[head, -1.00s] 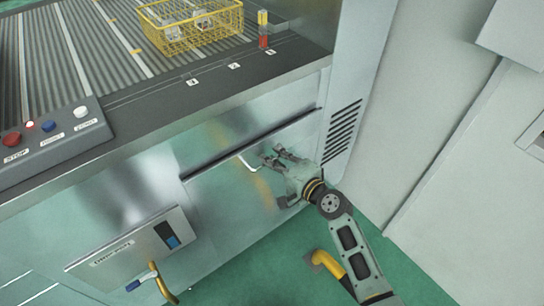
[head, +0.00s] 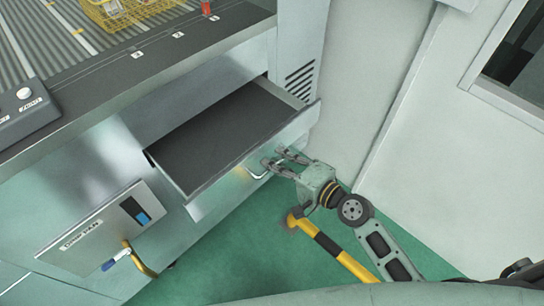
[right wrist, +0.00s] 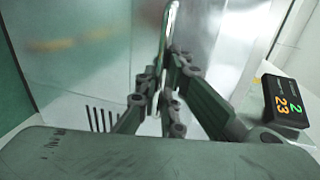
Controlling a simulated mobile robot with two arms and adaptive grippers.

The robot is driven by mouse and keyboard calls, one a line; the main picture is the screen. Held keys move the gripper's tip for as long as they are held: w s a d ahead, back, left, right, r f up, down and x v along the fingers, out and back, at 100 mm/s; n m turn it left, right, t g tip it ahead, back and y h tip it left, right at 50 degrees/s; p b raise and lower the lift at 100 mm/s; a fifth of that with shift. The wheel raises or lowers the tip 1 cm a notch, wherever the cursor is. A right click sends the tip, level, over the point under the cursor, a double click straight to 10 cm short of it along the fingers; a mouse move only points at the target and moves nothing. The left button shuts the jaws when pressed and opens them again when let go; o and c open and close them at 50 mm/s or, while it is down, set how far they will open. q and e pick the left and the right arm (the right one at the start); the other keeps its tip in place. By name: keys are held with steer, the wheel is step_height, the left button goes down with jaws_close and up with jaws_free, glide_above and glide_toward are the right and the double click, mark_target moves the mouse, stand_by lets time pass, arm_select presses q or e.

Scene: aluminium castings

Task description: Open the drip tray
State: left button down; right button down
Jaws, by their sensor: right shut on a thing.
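The drip tray (head: 215,135) is a wide, shallow drawer with a dark inside, standing out of the metal machine front. Its bar handle (head: 258,175) is on the front panel and also shows in the right wrist view (right wrist: 169,28). My right gripper (head: 273,161) is shut on the handle, with its fingers around the bar; in the right wrist view the fingers (right wrist: 167,78) meet at the bar's lower part. The inside of the tray looks empty. My left gripper is not in view.
A yellow wire basket (head: 122,10) stands on the ribbed conveyor above. Green floor shows in front.

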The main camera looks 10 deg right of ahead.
steer(key=c, duration=1.9)
jaws_free()
steer(key=shift+o, duration=0.2)
steer(key=v, duration=1.2)
steer(key=s+d+f+n+g+h, duration=0.1)
steer(key=d+f+h, duration=0.15)
steer(key=f, duration=0.65)
steer(key=d+f+n+g+h, duration=0.15)
steer(key=d+f, duration=0.25)
steer(key=f, duration=0.5)
steer(key=s+d+f+n+g+h, duration=0.15)
steer(key=s+f, duration=0.25)
steer(key=f, duration=0.4)
steer(key=s+d+f+n+g+h, duration=0.1)
steer(key=s+d+f+h, duration=0.1)
steer(key=s+f, duration=0.5)
steer(key=s+a+f+n+g+h, duration=0.1)
steer(key=s+f+n+g, duration=0.5)
steer(key=s+f, duration=1.1)
steer(key=s+a+n, duration=0.1)
steer(key=s+n, duration=0.1)
steer(key=s, duration=0.2)
steer(key=shift+a+f+g+h, duration=0.25)
steer(key=shift+a+g+h, duration=0.05)
steer(key=shift+a+h, duration=0.1)
